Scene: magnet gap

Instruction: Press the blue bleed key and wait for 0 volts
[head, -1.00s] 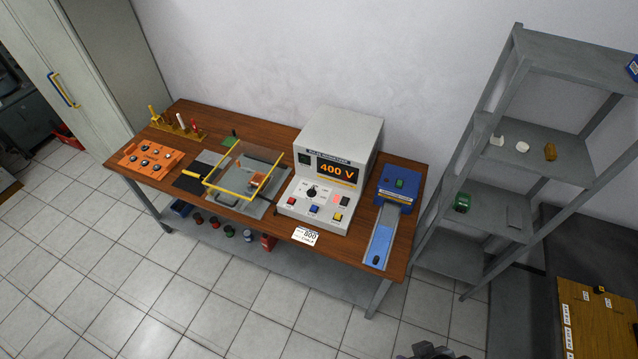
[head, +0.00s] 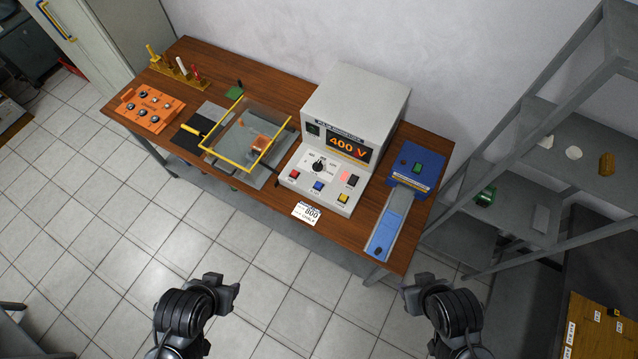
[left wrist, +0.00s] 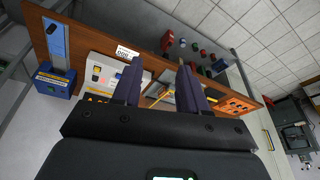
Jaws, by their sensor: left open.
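The blue bleed key (head: 318,187) sits on the sloped front panel of a grey power supply (head: 355,98), between a red key (head: 293,175) and a yellow key (head: 343,198). The supply's orange display (head: 347,147) reads 400 V. In the left wrist view, my left gripper (left wrist: 160,78) is open and empty, its two dark fingers apart and pointing toward the bench. The supply's panel (left wrist: 110,67) is partly behind the fingers there. In the head view both my arms are low in front of the bench, well clear of the key. My right gripper's fingers do not show.
A clear cover with a yellow frame (head: 245,143) stands left of the supply. A blue unit with a rail (head: 415,170) stands right of it. An 800 card (head: 308,213) is at the bench's front edge. A grey shelf (head: 500,185) stands at right. Floor in front is open.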

